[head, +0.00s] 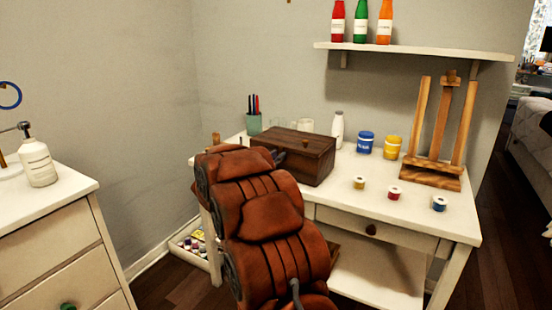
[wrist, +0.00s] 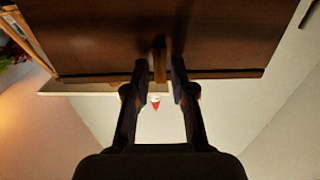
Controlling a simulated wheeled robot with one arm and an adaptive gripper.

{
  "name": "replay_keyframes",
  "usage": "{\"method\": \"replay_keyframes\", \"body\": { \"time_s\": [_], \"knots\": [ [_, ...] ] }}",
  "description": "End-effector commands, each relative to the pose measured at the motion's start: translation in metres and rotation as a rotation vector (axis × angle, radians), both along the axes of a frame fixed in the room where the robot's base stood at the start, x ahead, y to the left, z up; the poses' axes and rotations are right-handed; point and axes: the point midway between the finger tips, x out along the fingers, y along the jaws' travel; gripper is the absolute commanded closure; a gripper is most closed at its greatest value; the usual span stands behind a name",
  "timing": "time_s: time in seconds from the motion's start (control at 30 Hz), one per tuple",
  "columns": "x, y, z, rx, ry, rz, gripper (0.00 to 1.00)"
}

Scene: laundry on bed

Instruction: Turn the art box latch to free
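The art box (head: 318,163) is a dark brown wooden box on the white desk in the head view. Its dark wooden side (wrist: 215,45) fills the top of the wrist view. A small lighter brown wooden latch (wrist: 159,62) stands out upright against that side. My gripper (wrist: 160,75) is open, with one dark finger on each side of the latch and a narrow gap to each. Whether a finger touches the latch cannot be told.
Paint jars (head: 365,142), small pots (head: 394,193), a white bottle (head: 338,128) and a wooden easel (head: 438,140) stand around the box. A shelf (head: 420,49) with bottles hangs above.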

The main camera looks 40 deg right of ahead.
Motion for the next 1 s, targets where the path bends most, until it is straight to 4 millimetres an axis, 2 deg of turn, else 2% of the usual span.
{"method": "replay_keyframes", "body": {
  "time_s": [0.03, 0.2, 0.67, 1.0],
  "knots": [
    [0.0001, 0.0001, 0.0001, 0.000, 0.000, 0.000, 0.84],
    [0.0001, 0.0001, 0.0001, 0.000, -0.001, 0.000, 1.00],
    [0.0002, 0.0003, 0.0010, -0.001, 0.005, 0.000, 1.00],
    [0.0011, 0.0004, 0.0062, -0.022, 0.087, 0.000, 1.00]
  ]
}}
